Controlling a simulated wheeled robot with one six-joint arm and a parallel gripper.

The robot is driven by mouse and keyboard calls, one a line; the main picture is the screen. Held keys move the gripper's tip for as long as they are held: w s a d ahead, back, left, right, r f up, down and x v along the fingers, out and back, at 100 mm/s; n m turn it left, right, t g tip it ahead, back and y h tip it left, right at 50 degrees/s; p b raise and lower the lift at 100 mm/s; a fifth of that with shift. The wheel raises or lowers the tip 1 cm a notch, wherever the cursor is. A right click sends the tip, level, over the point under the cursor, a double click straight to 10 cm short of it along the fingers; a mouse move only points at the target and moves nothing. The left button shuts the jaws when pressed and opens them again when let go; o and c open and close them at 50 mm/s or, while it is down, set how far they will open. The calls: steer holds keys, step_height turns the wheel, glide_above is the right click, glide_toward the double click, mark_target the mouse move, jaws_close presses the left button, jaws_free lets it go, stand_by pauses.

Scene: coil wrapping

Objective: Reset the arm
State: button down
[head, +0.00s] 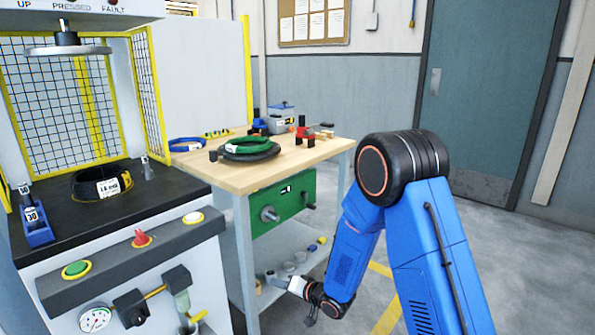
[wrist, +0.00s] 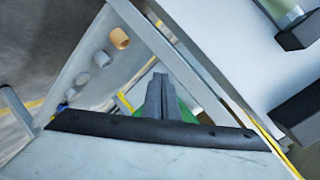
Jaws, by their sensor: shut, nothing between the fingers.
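My blue arm fills the right side of the head view, bent at a large black joint. Its forearm points down and left, and its end is low beside the workbench (head: 235,178), near the bench's lower shelf. My gripper (wrist: 158,78) shows in the wrist view as two grey fingers close together with nothing between them. The fingers point towards the bench's underside, with green behind them. The fingertips are too small in the head view to make out clearly.
The press station (head: 110,245) stands left, with a black coil (head: 98,182) on its top. The bench carries a green and black coil (head: 248,148), a blue ring (head: 187,144) and a red-black tool (head: 305,131). Floor right of the bench looks clear.

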steer(key=d+r+t+h, duration=0.1)
steer(key=d+r+h, duration=0.4)
steer(key=d+r, duration=0.85)
steer(key=s+d+r+h, duration=0.2)
steer(key=s+d+r, duration=0.15)
steer(key=d, duration=0.25)
steer(key=s+d+r+h, duration=0.2)
steer(key=s+d+r, duration=0.1)
steer(key=s+d, duration=0.3)
steer(key=s+d+r+g, duration=0.1)
steer(key=s+d+r, duration=0.1)
steer(key=s, duration=0.8)
steer(key=s+d+r+g+h, duration=0.1)
steer(key=s+d, duration=0.3)
steer(key=s, duration=0.6)
steer(key=s+d+r+g, duration=0.2)
steer(key=s+d+g, duration=0.1)
steer(key=s, duration=0.8)
steer(key=shift+d+r+n+h, duration=0.3)
steer(key=shift+d+n, duration=0.1)
